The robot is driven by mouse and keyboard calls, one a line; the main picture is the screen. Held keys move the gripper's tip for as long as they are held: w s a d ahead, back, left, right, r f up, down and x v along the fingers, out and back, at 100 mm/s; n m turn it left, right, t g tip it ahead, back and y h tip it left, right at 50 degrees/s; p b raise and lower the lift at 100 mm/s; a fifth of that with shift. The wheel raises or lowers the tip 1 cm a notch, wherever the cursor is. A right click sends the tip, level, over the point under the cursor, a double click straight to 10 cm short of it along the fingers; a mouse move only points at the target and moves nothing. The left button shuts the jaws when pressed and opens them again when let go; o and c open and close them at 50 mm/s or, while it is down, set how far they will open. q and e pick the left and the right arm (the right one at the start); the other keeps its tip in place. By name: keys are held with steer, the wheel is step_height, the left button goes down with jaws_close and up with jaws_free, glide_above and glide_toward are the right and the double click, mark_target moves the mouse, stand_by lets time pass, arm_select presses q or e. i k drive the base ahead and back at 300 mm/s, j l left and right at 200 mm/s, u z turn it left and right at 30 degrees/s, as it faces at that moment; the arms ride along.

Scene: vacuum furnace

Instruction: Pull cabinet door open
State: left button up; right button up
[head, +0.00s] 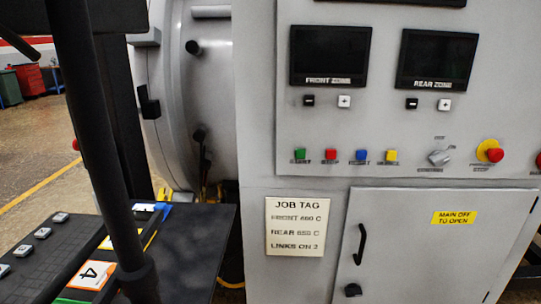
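The grey cabinet door (420,255) is at the lower right in the head view, below the control panel, and looks shut flush with its frame. A black bar handle (361,244) stands upright near its left edge. A small black knob or latch (353,290) sits below the handle. A yellow label (454,218) on the door reads MAIN OFF TO OPEN. A dark hinge (533,205) shows at the right edge. The door's bottom is cut off by the frame. Neither of my grippers is in view.
Above the door, the panel (375,120) has two dark displays, coloured buttons, a rotary switch (440,157) and a red stop button (495,155). A job tag (296,227) is left of the door. A dark cart top (190,255) with numbered cards and a black pole (100,150) stand at left.

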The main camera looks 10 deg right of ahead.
mark_target(401, 246)
steer(key=k+l+z, duration=0.3)
steer(key=l+z, duration=0.35)
steer(key=k+l+z, duration=0.15)
steer(key=l+z, duration=0.15)
steer(key=l, duration=0.15)
